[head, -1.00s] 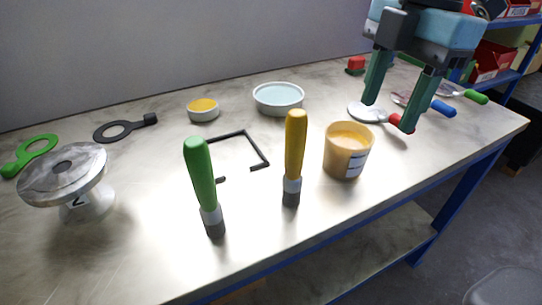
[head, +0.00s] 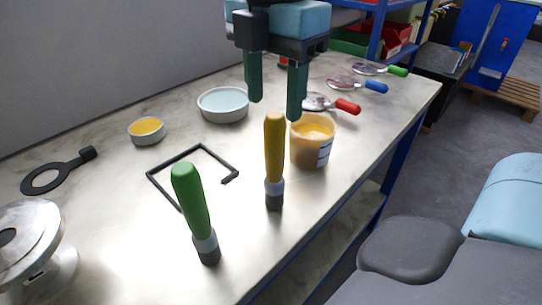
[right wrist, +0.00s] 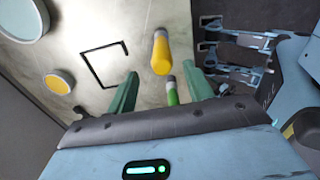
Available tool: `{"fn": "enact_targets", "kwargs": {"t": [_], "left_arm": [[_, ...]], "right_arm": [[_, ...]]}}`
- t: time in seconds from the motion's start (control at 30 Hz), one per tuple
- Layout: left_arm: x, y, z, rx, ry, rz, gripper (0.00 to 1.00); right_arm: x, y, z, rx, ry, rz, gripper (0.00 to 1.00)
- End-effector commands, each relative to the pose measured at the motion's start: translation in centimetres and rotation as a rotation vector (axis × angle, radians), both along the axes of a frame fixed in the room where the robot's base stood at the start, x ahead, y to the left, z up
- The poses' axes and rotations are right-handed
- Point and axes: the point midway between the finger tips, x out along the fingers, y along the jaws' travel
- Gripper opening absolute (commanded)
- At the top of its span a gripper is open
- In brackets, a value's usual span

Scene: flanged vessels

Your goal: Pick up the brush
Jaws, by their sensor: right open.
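Two brushes stand upright on the table, bristles down. One has a yellow handle (head: 274,148), the other a green handle (head: 190,200). My right gripper (head: 276,110) is open and empty, its fingers pointing down above and behind the yellow brush in the head view. In the right wrist view the yellow brush (right wrist: 161,52) shows just beyond the space between the fingers (right wrist: 161,72), and the green brush (right wrist: 172,94) shows between the fingers, partly hidden by the gripper body. No contact with either brush is visible. My left gripper is not in view.
A tub of yellow stuff (head: 312,142) stands close right of the yellow brush. A black square frame (head: 180,160) lies behind the brushes. A blue-filled bowl (head: 223,105), a small yellow dish (head: 147,130) and a metal flanged vessel (head: 30,245) stand around. The table's front edge is near.

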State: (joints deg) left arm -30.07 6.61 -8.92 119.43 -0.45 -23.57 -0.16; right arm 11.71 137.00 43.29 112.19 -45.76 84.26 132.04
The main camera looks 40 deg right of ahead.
Motion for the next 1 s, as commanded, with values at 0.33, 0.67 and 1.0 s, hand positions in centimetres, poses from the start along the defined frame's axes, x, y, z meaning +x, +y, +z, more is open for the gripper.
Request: {"fn": "enact_targets", "kwargs": {"t": [0.33,0.67,1.0], "left_arm": [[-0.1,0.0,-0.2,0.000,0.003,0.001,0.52],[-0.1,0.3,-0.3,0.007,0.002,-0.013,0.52],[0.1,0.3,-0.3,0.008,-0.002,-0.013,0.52]], "right_arm": [[0.0,0.0,-2.3,0.000,0.000,0.001,0.51],[-0.4,-0.1,-6.2,0.002,0.003,0.001,0.51],[-0.3,-0.1,-7.5,0.001,-0.001,-0.001,0.51]]}}
